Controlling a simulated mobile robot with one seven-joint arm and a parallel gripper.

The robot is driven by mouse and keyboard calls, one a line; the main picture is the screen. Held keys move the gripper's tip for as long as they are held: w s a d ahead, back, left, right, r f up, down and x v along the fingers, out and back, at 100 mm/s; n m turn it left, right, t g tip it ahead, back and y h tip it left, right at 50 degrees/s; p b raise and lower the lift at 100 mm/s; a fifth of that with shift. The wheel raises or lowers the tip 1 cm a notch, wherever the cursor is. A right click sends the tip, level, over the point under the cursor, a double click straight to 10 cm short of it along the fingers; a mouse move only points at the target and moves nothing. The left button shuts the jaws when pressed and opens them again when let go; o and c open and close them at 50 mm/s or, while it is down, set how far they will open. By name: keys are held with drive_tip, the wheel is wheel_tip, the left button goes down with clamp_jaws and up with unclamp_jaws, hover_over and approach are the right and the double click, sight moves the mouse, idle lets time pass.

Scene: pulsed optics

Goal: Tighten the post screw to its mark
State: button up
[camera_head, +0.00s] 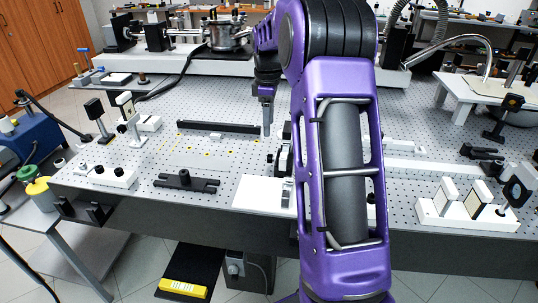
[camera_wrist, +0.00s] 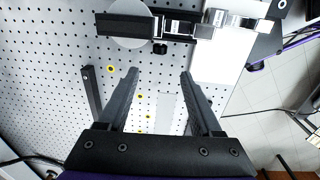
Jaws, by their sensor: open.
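My gripper (camera_head: 267,100) points down over the perforated optical table (camera_head: 130,160); in the wrist view its two dark fingers (camera_wrist: 158,77) are apart with nothing between them. Ahead of the fingertips in the wrist view lies a black and silver mount (camera_wrist: 185,24) with a pale round disc (camera_wrist: 128,42) beside it. A small black knob (camera_wrist: 160,48) sticks out from the mount towards the fingers, apart from them. I cannot tell for sure that this knob is the post screw, and I make out no mark on it. In the head view the dark mount (camera_head: 284,160) is partly hidden by my arm.
A long black rail (camera_head: 218,127) and several yellow-ringed spots lie on the table. A white plate (camera_head: 262,192) is at the front edge, near a black clamp bar (camera_head: 186,181). Optics on a white base (camera_head: 468,214) stand at the right.

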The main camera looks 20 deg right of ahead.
sight(269, 155)
drive_tip(key=f, duration=1.2)
drive_tip(key=shift+w+d+b, duration=0.15)
drive_tip(key=shift+w+b, duration=0.1)
drive_tip(key=shift+b, duration=0.15)
drive_tip(key=shift+f, duration=0.1)
clamp_jaws()
